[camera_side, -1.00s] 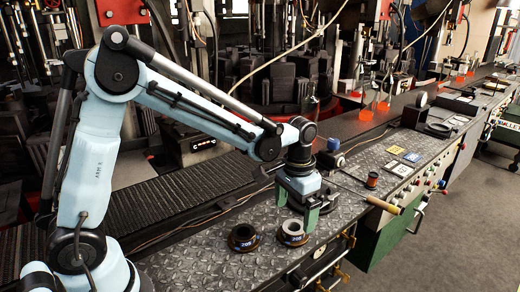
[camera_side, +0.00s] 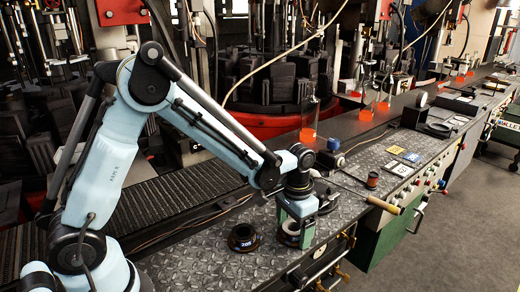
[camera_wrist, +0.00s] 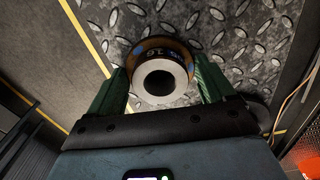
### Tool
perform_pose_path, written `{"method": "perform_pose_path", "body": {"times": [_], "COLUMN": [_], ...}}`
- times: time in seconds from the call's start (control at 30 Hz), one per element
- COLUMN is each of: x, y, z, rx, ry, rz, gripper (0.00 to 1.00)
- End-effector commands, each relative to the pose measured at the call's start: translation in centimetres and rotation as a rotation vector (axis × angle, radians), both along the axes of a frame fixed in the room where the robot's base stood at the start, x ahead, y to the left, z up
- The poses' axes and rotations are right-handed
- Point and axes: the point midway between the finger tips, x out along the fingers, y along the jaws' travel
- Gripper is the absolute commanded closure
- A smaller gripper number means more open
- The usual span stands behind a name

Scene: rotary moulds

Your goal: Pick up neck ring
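A neck ring with a pale grey top and a brown-orange base (camera_side: 289,238) sits on the metal plate worktop. In the wrist view the ring (camera_wrist: 176,67) shows from above, with a dark centre hole and a blue mark with digits on its rim. My gripper (camera_wrist: 158,85) is open, with one green finger on each side of the ring. Small gaps seem to show between fingers and ring, but contact is hard to tell. In the side view my gripper (camera_side: 296,232) hides part of the ring. A second, darker ring (camera_side: 242,246) stands just left of it.
The diamond-plate worktop (camera_side: 200,262) is clear on the left. A dark round object (camera_side: 327,200) stands close behind my gripper. A wooden-handled tool (camera_side: 385,208) and a small spool (camera_side: 373,180) lie to the right. The bench front edge is near.

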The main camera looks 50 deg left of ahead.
Motion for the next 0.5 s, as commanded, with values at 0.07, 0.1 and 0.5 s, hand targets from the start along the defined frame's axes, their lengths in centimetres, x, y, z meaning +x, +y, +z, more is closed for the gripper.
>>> {"method": "perform_pose_path", "body": {"times": [0.07, 0.1, 0.5], "x": [0.00, 0.00, 0.00], "y": [0.00, 0.01, 0.00], "z": [0.02, 0.02, 0.13], "rx": [0.000, 0.000, 0.000], "ry": [0.000, 0.000, 0.000], "rz": [0.000, 0.000, 0.000], "gripper": [0.34, 0.40, 0.60]}}
